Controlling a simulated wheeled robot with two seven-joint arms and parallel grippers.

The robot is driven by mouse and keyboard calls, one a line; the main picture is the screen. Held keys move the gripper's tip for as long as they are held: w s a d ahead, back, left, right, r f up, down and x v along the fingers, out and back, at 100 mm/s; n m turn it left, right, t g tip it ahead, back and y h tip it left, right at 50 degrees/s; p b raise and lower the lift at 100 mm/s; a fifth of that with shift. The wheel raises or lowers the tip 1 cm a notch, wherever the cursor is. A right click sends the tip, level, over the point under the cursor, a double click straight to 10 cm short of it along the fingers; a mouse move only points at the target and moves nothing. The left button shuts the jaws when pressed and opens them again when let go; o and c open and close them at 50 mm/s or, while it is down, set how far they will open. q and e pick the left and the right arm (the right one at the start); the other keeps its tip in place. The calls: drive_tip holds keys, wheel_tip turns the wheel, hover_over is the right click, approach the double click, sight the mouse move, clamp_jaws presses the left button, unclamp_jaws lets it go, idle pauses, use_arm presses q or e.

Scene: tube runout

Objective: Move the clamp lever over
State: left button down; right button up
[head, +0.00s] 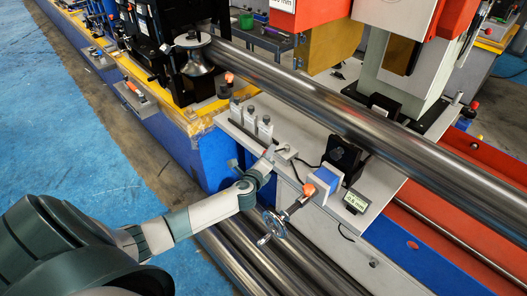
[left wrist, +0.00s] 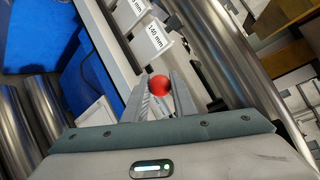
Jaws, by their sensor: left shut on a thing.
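The clamp lever's red ball knob (left wrist: 158,84) sits between the two fingers of my left gripper (left wrist: 162,90) in the left wrist view. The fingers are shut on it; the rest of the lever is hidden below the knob. In the head view my left gripper (head: 268,154) reaches the front edge of the grey bench plate (head: 292,140), close to a row of grey blocks. The knob is too small and covered there to make out clearly. My right gripper is not in view.
A long steel tube (head: 330,112) runs diagonally across the bench, past a black sensor block (head: 342,155). A handwheel (head: 270,226) and an orange knob (head: 309,190) are near my forearm. A small display (head: 356,201) stands right. Several tubes (head: 262,262) lie below.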

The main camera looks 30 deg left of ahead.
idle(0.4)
use_arm(q)
drive_tip(key=c, duration=1.5)
unclamp_jaws()
drive_tip(key=shift+o, duration=0.2)
drive_tip(key=shift+s, duration=0.1)
drive_tip(key=b+v, duration=0.2)
drive_tip(key=v, duration=1.5)
drive_tip(key=shift+d+b, duration=0.15)
drive_tip(key=shift+b, duration=0.25)
drive_tip(key=shift+c, duration=0.6)
